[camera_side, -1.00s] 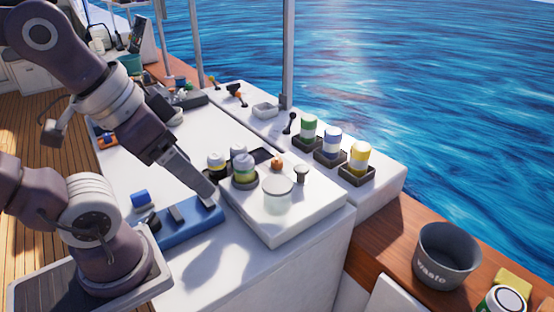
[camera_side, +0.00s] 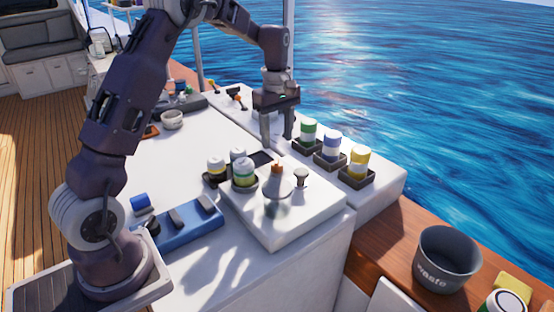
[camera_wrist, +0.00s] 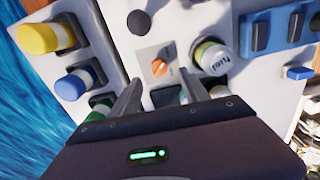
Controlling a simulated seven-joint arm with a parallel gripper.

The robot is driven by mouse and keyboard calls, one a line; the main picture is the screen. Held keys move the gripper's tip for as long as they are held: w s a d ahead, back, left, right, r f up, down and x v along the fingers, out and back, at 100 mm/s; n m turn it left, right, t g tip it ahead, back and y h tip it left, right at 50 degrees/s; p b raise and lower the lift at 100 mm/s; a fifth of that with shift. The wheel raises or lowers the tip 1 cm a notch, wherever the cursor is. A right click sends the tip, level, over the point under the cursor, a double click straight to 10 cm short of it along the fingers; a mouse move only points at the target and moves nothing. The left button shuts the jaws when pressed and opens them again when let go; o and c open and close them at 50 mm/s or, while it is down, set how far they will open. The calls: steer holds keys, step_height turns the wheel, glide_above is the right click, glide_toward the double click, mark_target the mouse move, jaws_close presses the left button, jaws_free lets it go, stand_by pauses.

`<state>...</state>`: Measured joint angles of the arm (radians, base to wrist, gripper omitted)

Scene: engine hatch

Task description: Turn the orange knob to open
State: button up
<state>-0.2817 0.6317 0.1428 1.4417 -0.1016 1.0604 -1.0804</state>
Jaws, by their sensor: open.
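The small orange knob (camera_side: 277,168) stands on top of the white raised box (camera_side: 305,210), near its back edge. In the wrist view the orange knob (camera_wrist: 159,67) shows as a small tab on a light panel, just beyond the fingertips. My gripper (camera_side: 277,137) points down, with its fingers apart and empty, behind and above the knob in the side view. In the wrist view my gripper (camera_wrist: 162,84) has one finger on each side of the knob's line, with no contact visible. A greyish rounded shape (camera_side: 277,205) lies in front of the knob; its form is unclear.
A dark-topped knob (camera_side: 301,176) stands right of the orange one. Green (camera_side: 308,132), blue-banded (camera_side: 331,145) and yellow (camera_side: 359,160) containers stand close on the right. A green-labelled bottle (camera_side: 244,174) and others crowd the left.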

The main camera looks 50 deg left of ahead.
mark_target(277, 160)
steer(key=shift+n, duration=0.3)
steer(key=f, duration=0.8)
steer(key=shift+w+a+f, duration=0.2)
steer(key=shift+w+a, duration=0.05)
steer(key=shift+a, duration=0.15)
jaws_close()
